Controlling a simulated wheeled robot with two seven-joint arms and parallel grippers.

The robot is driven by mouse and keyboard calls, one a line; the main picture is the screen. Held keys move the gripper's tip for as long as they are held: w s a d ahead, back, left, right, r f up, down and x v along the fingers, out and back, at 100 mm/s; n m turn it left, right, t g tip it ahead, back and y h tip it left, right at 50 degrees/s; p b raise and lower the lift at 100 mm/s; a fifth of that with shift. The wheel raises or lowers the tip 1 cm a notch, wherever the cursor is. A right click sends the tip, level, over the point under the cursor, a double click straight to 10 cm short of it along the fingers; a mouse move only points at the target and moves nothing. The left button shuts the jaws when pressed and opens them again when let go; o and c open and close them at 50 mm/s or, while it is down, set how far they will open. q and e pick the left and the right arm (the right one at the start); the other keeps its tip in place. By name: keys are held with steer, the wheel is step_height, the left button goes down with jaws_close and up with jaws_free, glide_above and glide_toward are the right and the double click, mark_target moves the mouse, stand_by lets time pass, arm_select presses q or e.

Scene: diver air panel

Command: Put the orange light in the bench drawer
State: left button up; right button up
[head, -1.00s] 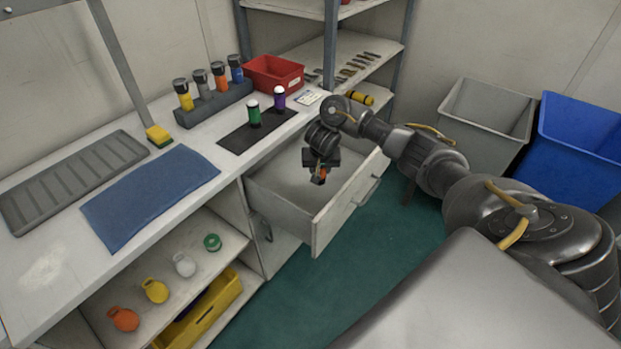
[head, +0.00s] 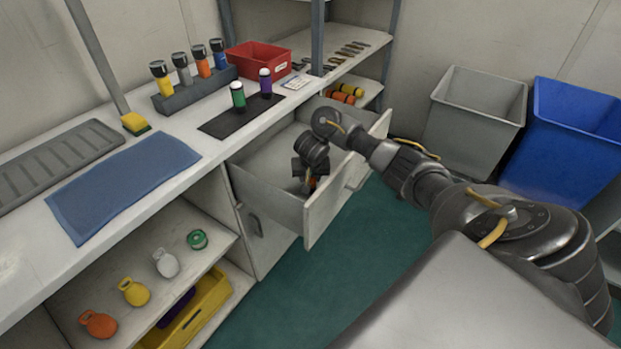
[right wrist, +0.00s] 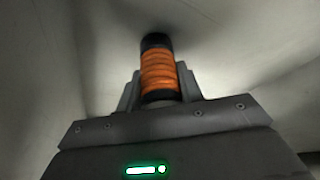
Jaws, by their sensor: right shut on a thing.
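The bench drawer (head: 328,206) is pulled open below the bench top. My right gripper (head: 309,182) points down inside the drawer space, behind the front panel. It is shut on the orange light (right wrist: 159,72), which has a ribbed orange body and a black end. In the right wrist view my right gripper (right wrist: 159,88) has a finger on each side of the light, with pale drawer surfaces around it. In the head view only a bit of orange shows, and I cannot tell whether the light touches the drawer floor. My left gripper is out of view.
A rack (head: 196,92) on the bench holds several torches, one of them orange. A green light (head: 238,97) and a purple light (head: 265,83) stand on a black mat (head: 222,125). A red bin (head: 258,63) is behind. Grey (head: 478,105) and blue (head: 562,125) tubs stand at right.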

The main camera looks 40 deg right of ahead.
steer(key=shift+r, duration=0.2)
steer(key=shift+f, duration=0.2)
steer(key=o, duration=1.2)
steer(key=shift+c, duration=0.2)
steer(key=shift+r, duration=0.1)
